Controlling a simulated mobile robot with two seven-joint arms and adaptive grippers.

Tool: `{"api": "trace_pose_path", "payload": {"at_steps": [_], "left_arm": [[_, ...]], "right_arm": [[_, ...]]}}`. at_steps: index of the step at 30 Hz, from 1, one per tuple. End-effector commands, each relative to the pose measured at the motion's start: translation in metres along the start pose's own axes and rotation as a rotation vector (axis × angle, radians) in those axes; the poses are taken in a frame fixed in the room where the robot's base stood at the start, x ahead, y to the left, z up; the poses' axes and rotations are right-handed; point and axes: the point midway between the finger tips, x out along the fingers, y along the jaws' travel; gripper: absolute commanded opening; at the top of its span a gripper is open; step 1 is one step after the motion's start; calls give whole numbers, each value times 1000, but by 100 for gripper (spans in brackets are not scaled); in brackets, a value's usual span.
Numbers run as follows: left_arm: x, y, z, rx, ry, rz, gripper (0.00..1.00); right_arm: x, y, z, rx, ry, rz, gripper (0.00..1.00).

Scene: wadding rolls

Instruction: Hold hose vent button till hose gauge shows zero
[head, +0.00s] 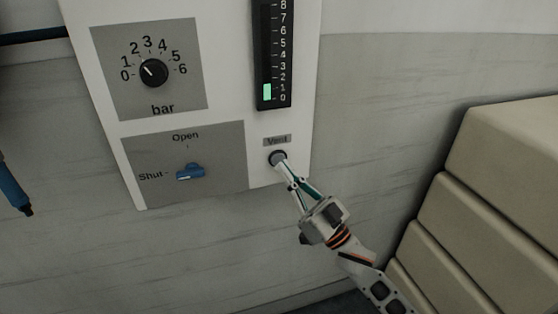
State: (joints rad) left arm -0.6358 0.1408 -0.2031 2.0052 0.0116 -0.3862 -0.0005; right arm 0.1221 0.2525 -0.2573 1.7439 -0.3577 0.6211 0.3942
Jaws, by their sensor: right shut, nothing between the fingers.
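The vent button (273,157) is a round button under a "Vent" label on the white panel (218,104). My right gripper (280,164) is shut, with its fingertips at the button and covering part of it. I cannot tell how far the button is pressed in. The hose gauge (273,55) is a black vertical scale above the button. Its green bar (267,92) is short and reaches from the bottom to a little above 1. My left gripper is out of view.
A blue valve handle (190,172) on the panel points towards "Shut". A bar dial (153,72) above it points to the upper left, between 0 and 2. A blue tool with a dark tip (14,188) hangs at the left. Beige stacked blocks (490,200) stand at the right.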

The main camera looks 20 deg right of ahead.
Motion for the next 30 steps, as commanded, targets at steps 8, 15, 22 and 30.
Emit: {"api": "trace_pose_path", "payload": {"at_steps": [8,15,22,30], "left_arm": [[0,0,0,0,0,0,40],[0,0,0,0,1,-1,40],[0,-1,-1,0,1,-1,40],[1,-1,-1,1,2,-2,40]], "right_arm": [[5,3,3,0,0,-1,0],[6,4,4,0,0,0,0],[6,4,5,0,0,0,0],[8,6,6,0,0,0,0]]}}
